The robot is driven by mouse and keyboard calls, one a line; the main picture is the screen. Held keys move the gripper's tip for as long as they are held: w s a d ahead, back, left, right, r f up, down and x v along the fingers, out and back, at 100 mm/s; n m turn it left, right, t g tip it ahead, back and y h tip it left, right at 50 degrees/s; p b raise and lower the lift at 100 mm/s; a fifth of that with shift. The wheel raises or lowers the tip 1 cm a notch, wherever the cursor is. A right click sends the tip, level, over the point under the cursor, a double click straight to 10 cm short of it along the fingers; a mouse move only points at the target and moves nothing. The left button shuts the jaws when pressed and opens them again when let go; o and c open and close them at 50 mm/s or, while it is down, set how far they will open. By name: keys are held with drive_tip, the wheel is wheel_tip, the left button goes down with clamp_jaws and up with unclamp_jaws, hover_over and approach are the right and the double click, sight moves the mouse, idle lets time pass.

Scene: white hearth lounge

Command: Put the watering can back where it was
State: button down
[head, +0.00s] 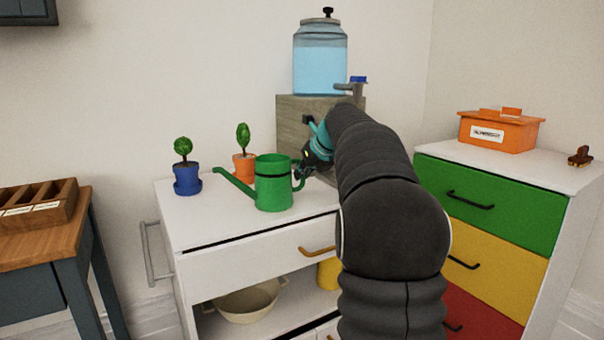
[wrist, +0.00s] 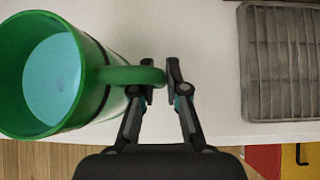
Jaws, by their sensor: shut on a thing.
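The green watering can (head: 274,186) is upright at the white cabinet top, its spout pointing left; I cannot tell whether its base touches the surface. It also shows in the wrist view (wrist: 92,50), with light blue water inside. My gripper (head: 304,172) is at the can's right side, shut on its handle. In the wrist view the two fingers (wrist: 161,84) are on either side of the handle's outer part. My arm hides part of the cabinet top on the right.
A blue pot (head: 187,180) and an orange pot (head: 244,168) with plants stand behind the can. A water dispenser (head: 320,70) sits on a wooden block (head: 292,115). A grey slatted tray (wrist: 281,62) lies right of my gripper. The cabinet's front-left top (head: 200,225) is clear.

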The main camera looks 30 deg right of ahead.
drive_tip(key=c, duration=1.2)
unclamp_jaws()
drive_tip(key=shift+f, duration=0.1)
drive_tip(key=shift+s+r, duration=0.3)
drive_tip(key=shift+r, duration=0.25)
drive_tip(key=p+v, duration=0.1)
drive_tip(key=v, duration=1)
